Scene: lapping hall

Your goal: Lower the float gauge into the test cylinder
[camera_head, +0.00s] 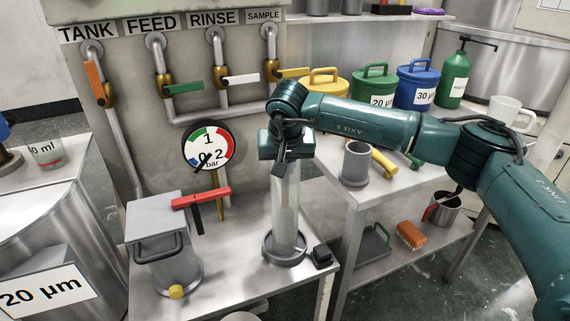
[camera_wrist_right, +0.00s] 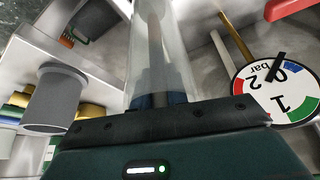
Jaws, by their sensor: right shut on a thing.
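The clear test cylinder (camera_head: 285,205) stands upright in a grey ring foot on the low steel table. My right gripper (camera_head: 283,165) is directly above its mouth, pointing down. In the right wrist view the cylinder's clear wall (camera_wrist_right: 180,45) runs away from the gripper, and the blue finger parts (camera_wrist_right: 158,101) are close to its mouth. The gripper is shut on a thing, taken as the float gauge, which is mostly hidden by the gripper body. A faint narrow darker strip (camera_wrist_right: 155,50) shows within the cylinder; how deep it reaches is unclear. My left gripper is out of view.
A grey box-topped vessel (camera_head: 164,245) and red lever (camera_head: 200,198) are left of the cylinder. A pressure dial (camera_head: 208,146) is behind. A small black block (camera_head: 322,256) lies beside the foot. A grey cup (camera_head: 355,163) and lidded pots stand on the right-hand table.

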